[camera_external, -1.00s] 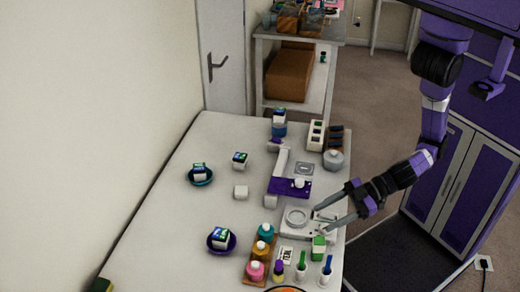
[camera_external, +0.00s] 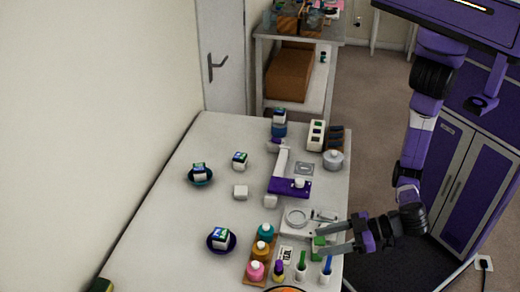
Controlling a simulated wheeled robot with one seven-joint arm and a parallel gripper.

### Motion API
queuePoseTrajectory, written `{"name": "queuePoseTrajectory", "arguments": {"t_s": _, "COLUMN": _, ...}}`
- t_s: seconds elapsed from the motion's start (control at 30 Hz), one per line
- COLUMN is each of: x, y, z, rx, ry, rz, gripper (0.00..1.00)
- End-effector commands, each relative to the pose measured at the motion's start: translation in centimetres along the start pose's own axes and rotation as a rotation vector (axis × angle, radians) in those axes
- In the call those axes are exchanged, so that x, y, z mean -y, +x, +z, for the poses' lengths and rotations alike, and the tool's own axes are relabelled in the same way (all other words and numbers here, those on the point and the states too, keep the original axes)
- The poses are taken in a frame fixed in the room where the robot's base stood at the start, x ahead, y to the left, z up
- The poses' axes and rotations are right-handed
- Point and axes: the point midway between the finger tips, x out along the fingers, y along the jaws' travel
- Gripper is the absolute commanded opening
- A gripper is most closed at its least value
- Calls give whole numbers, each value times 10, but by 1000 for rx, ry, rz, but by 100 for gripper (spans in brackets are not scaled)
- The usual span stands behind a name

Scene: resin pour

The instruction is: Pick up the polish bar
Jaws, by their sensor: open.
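A small block with a green top (camera_external: 318,241), likely the polish bar, stands at the right edge of the white table, below the white tray with a round ring. My gripper (camera_external: 323,240) is open and reaches in from the right, roughly level. Its two fingertips are at the block, one toward the tray and one toward the front. The fingers hide part of the block. I cannot tell whether they touch it.
The white tray (camera_external: 287,226) with small tools lies just behind the fingers. Cups with green and blue handles (camera_external: 326,271) and bottles on a wooden rack (camera_external: 249,279) stand in front. A purple device (camera_external: 290,187) stands further back.

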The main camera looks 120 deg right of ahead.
Motion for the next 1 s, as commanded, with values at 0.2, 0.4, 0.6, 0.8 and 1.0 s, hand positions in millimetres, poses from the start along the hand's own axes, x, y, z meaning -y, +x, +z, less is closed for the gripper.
{"name": "queuePoseTrajectory", "arguments": {"t_s": 0.2, "x": -1, "y": 28, "z": -4, "rx": 1, "ry": -1, "rz": 3, "gripper": 55}}
{"name": "queuePoseTrajectory", "arguments": {"t_s": 0.4, "x": -1, "y": 50, "z": -2, "rx": 0, "ry": -1, "rz": 1, "gripper": 55}}
{"name": "queuePoseTrajectory", "arguments": {"t_s": 0.6, "x": 0, "y": 52, "z": -1, "rx": 1, "ry": -1, "rz": -2, "gripper": 55}}
{"name": "queuePoseTrajectory", "arguments": {"t_s": 0.8, "x": 0, "y": 52, "z": -1, "rx": 0, "ry": -1, "rz": -2, "gripper": 29}}
{"name": "queuePoseTrajectory", "arguments": {"t_s": 1.0, "x": 0, "y": 52, "z": -1, "rx": 0, "ry": -1, "rz": -2, "gripper": 0}}
